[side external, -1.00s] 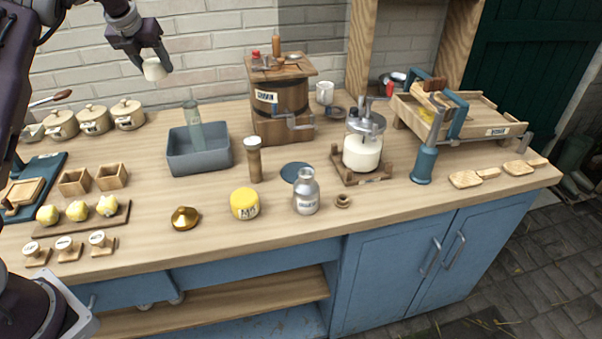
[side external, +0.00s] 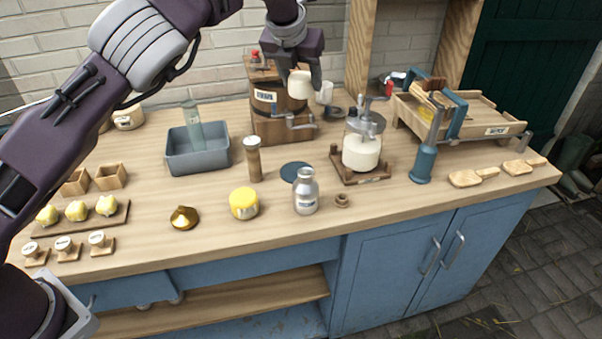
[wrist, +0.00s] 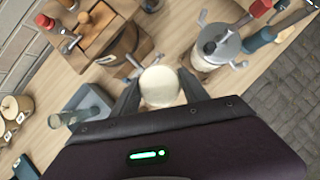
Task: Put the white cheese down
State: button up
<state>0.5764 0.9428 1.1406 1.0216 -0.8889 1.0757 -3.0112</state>
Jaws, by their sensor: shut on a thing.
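The white cheese (side external: 300,84) is a small pale cylinder. My gripper (side external: 298,74) is shut on it and holds it in the air in front of the wooden box churn (side external: 265,98). In the wrist view the cheese (wrist: 160,86) sits between the two dark fingers, with the worktop below it. The cheese hides part of the churn's right side in the side view.
A glass churn (side external: 361,150) with a crank stands to the right, and a blue disc (side external: 295,171) lies in front. A grey tub (side external: 198,155) holds a bottle. A metal can (side external: 306,191) and a yellow round (side external: 244,203) stand near the front edge (side external: 200,258).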

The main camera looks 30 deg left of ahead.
notch_tip(320, 180, down, 22)
jog(key=shift+a+f, duration=0.1)
jog(key=shift+f, duration=0.05)
jog(key=shift+f, duration=0.1)
jog(key=o, duration=1.6)
jog(key=shift+r, duration=0.2)
jog(key=v, duration=1.2)
